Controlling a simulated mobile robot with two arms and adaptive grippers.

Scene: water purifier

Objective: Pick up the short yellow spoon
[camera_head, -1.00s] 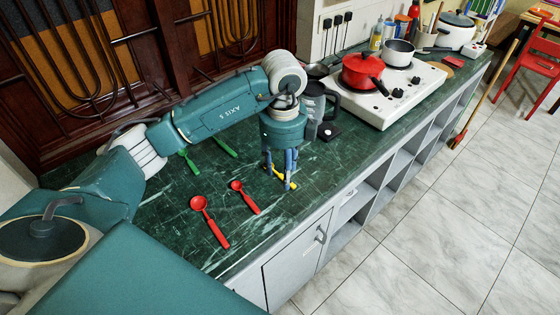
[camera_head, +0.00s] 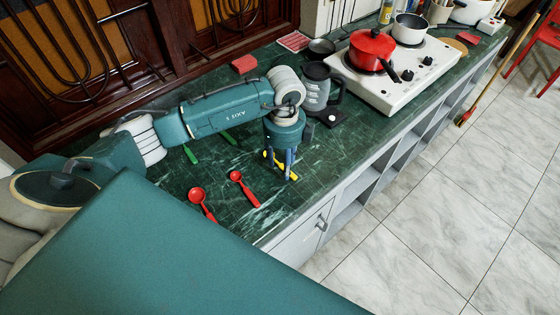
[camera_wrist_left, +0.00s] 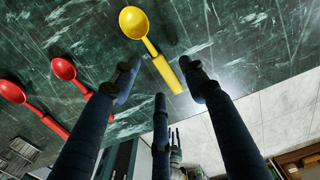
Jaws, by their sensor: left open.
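The yellow spoon (camera_head: 267,157) lies on the green counter, partly hidden behind my left gripper (camera_head: 287,172). In the left wrist view, its bowl (camera_wrist_left: 134,22) is at the top and its handle runs down toward the space between the open fingers of my left gripper (camera_wrist_left: 160,76). The fingers are spread around the handle end in that view; contact cannot be told. A small, dark gripper-like shape (camera_wrist_left: 175,148), possibly my right gripper, shows low in the wrist view; its state is unclear.
A large red spoon (camera_head: 198,197) and a smaller red spoon (camera_head: 237,178) lie left of the gripper. Green utensils (camera_head: 190,154) lie behind my arm. A grey mug (camera_head: 317,88) and a white stove (camera_head: 440,72) stand farther back. The counter's front edge is close on the right.

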